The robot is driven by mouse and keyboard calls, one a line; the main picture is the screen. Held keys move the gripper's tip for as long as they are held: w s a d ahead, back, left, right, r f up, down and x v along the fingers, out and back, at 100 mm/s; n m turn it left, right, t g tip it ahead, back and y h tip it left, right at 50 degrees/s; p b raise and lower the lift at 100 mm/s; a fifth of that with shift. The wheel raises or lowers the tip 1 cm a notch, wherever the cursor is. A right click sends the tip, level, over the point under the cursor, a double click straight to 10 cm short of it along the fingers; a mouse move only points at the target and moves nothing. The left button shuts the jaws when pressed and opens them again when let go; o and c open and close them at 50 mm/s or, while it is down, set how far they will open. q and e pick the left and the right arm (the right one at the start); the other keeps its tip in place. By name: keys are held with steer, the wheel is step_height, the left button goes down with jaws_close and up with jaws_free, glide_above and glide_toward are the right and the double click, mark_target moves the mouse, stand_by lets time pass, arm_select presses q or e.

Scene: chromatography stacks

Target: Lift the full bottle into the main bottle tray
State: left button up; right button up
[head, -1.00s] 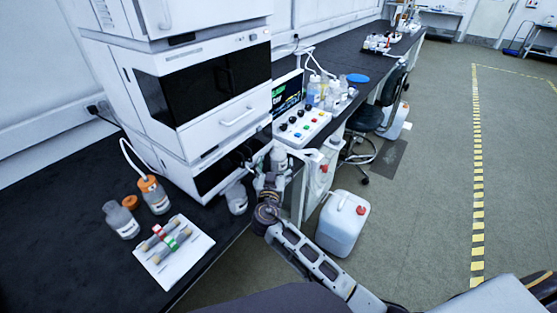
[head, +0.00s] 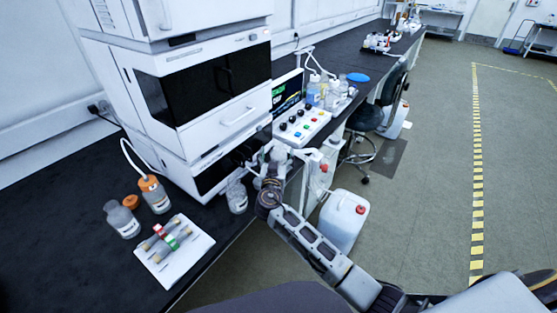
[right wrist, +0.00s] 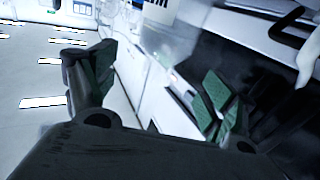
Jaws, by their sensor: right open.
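My right gripper (head: 267,170) is at the bench edge in front of the lower instrument unit. In the right wrist view its two fingers (right wrist: 150,88) are apart, with a pale surface behind the gap. A clear bottle with a white label (head: 237,197) stands on the bench just left of the gripper. Another pale bottle (head: 278,152) is partly hidden beyond the gripper. A blurred clear bottle (right wrist: 170,35) shows beyond the fingers in the right wrist view. I cannot tell which bottle is the full one, or which surface is the main bottle tray. My left gripper is not in view.
The white instrument stack (head: 190,90) stands behind the gripper. A capped bottle with tubing (head: 155,198), an open bottle (head: 122,222) and a white sheet with vials (head: 175,255) are at left. A control panel (head: 302,128) is at right. A jerrycan (head: 342,222) stands on the floor.

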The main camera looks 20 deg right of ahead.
mark_target(278, 150)
steer(key=shift+w+d, duration=0.2)
steer(key=shift+w, duration=0.25)
steer(key=shift+w+d, duration=0.15)
steer(key=shift+w, duration=0.25)
steer(key=shift+p+x, duration=0.35)
steer(key=shift+x, duration=0.8)
steer(key=shift+w+d, duration=0.2)
steer(key=shift+w, duration=0.2)
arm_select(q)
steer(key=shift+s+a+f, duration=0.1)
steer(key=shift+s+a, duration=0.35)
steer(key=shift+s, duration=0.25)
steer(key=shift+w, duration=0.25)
